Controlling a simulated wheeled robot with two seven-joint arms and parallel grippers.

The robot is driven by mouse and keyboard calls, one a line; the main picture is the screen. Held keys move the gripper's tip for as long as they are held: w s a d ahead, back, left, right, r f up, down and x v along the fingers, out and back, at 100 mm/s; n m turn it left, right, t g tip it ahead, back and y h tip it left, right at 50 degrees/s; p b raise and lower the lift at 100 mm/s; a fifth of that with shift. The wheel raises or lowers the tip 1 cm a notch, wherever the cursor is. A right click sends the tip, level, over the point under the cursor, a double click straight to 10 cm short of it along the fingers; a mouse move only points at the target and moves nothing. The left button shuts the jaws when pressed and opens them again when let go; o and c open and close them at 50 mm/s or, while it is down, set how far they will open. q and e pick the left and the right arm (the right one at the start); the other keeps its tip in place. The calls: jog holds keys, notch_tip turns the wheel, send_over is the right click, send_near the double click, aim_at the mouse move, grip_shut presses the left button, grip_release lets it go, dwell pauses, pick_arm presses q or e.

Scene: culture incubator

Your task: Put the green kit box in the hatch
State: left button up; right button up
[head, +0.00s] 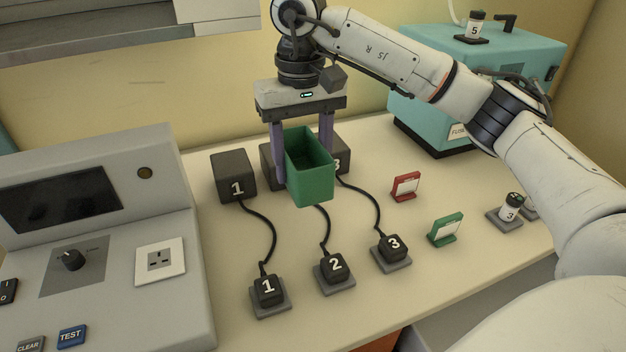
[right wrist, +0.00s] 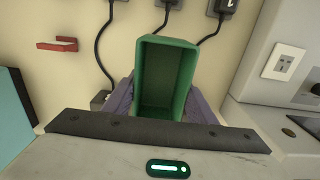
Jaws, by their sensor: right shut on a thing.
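The green kit box (head: 311,177) is an open-topped, empty bin. My right gripper (head: 304,160) points down with its purple fingers on either side of the box and is shut on it. The box hangs above the table, in front of the black blocks, tilted in the head view. In the right wrist view the green kit box (right wrist: 166,78) sits between the fingers, its open top showing. No hatch can be made out for certain; a grey metal housing (head: 130,28) is partly in view at the top left. My left gripper is not in view.
Black block 1 (head: 233,175) and others behind the box have cables to numbered plugs (head: 268,290) on the table. A grey console (head: 110,230) stands left, a teal machine (head: 480,85) back right. Red (head: 405,187) and green (head: 446,229) card holders stand right of the plugs.

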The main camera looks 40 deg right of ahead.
jog(key=f, duration=0.5)
jog(key=shift+s+f, duration=0.2)
jog(key=shift+s, duration=0.05)
notch_tip(320, 180, down, 4)
jog(key=shift+f, duration=0.15)
jog(key=shift+w, duration=0.1)
jog(key=shift+f, duration=0.2)
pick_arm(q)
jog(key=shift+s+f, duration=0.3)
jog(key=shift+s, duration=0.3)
pick_arm(e)
jog(key=o, duration=1.1)
